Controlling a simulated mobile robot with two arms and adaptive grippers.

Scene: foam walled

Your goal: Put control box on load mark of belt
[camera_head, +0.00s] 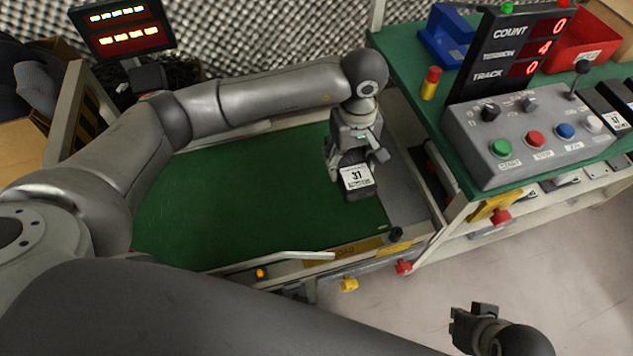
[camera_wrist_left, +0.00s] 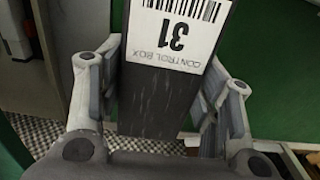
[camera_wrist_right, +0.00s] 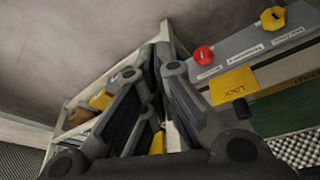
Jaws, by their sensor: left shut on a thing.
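The control box (camera_head: 358,178), a dark block with a white label reading 31, is in my left gripper (camera_head: 356,155) above the right part of the green belt (camera_head: 230,205). In the left wrist view the box (camera_wrist_left: 160,105) sits between both fingers, with its label facing the camera. I cannot tell its exact height over the belt. A yellow plate with LOAD lettering (camera_head: 345,250) is on the belt's near rail, in front of the box. My right gripper (camera_head: 468,318) is empty over the floor at lower right; its fingertips are together in the right wrist view (camera_wrist_right: 152,70).
A green-topped bench (camera_head: 400,60) stands right of the belt, with a grey button console (camera_head: 530,135), a count display (camera_head: 515,50), and blue (camera_head: 447,35) and red (camera_head: 585,40) bins. A red display (camera_head: 122,28) stands at back left. Much of the belt is bare.

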